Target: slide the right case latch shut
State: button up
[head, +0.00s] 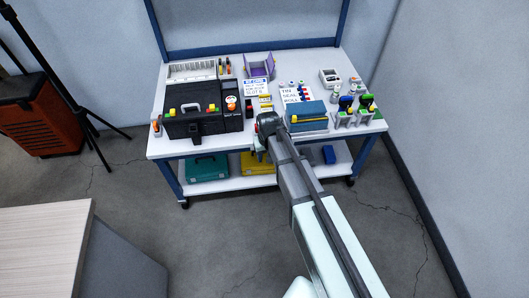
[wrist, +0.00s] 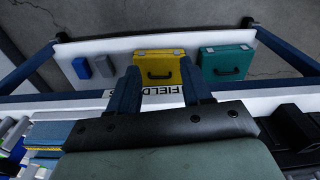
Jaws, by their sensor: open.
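The black case (head: 185,129) stands at the left front of the bench, with a light handle and small coloured parts along its top front edge. An orange and yellow part (head: 213,107) at its right end may be the right latch; its position is too small to tell. In the wrist view part of a black body, likely the case (wrist: 290,130), shows at the right edge, with no latch clear. My gripper (wrist: 164,84) is open and empty, its two blue fingers apart over the bench's front edge. In the head view it is right of the case, partly hidden by my arm.
A blue box (head: 307,112) with a yellow strip stands just right of my gripper. Green-and-blue tools (head: 365,104) stand at the right end. Yellow (wrist: 160,70) and teal (wrist: 227,62) cases lie on the lower shelf. A purple holder (head: 259,67) is at the back.

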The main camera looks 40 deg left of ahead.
notch_tip(320, 180, up, 23)
jog(key=m, duration=0.1)
send_over(212, 106)
jog(key=shift+g+h, duration=0.3)
notch_tip(212, 106, down, 14)
grip_shut()
